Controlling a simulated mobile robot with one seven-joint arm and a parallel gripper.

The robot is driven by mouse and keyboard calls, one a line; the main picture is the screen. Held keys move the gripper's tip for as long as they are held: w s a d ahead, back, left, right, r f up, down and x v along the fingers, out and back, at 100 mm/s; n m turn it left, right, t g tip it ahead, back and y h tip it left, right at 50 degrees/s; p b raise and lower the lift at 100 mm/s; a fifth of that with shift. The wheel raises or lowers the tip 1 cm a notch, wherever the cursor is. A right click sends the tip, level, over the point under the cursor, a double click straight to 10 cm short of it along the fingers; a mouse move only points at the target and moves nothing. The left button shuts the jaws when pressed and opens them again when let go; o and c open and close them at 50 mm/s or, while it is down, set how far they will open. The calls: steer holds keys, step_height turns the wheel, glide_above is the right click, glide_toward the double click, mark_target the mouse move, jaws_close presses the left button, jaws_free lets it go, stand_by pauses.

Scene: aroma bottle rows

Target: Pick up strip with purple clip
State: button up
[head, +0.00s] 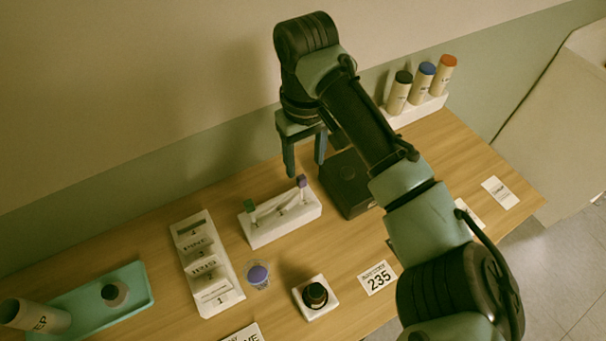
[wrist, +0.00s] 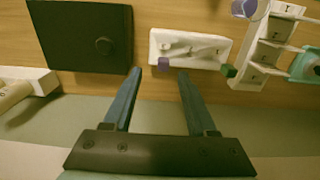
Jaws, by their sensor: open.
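A white holder (head: 283,221) stands on the table and carries two upright strips. One strip has a purple clip (head: 302,181) at its top, at the holder's right end; the other has a green clip (head: 250,204) at the left end. My gripper (head: 304,168) is open and empty, just behind and above the purple clip. In the wrist view, the purple clip (wrist: 163,63) appears between and slightly ahead of my fingertips (wrist: 160,73), and the green clip (wrist: 229,71) lies to the right. Whether the fingers touch the purple clip cannot be told.
A dark box (head: 346,186) stands right of the holder. A white slotted rack (head: 206,262), a purple-topped cup (head: 258,276) and a dark bottle on a white pad (head: 315,296) are nearby. Capped tubes (head: 422,83) stand at the back right. A teal tray (head: 100,300) lies left.

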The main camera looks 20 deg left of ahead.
mark_target(302, 187)
steer(key=f, duration=0.3)
steer(key=shift+w+f, duration=0.3)
steer(key=shift+f, duration=0.1)
steer(key=shift+s+f+p, duration=0.3)
steer(key=shift+f+p, duration=0.1)
steer(key=shift+p, duration=0.25)
steer(key=f, duration=0.3)
steer(key=f+p, duration=0.1)
steer(key=shift+s+a+f, duration=0.1)
steer(key=shift+a+f, duration=0.15)
steer(key=shift+c, duration=0.3)
jaws_close()
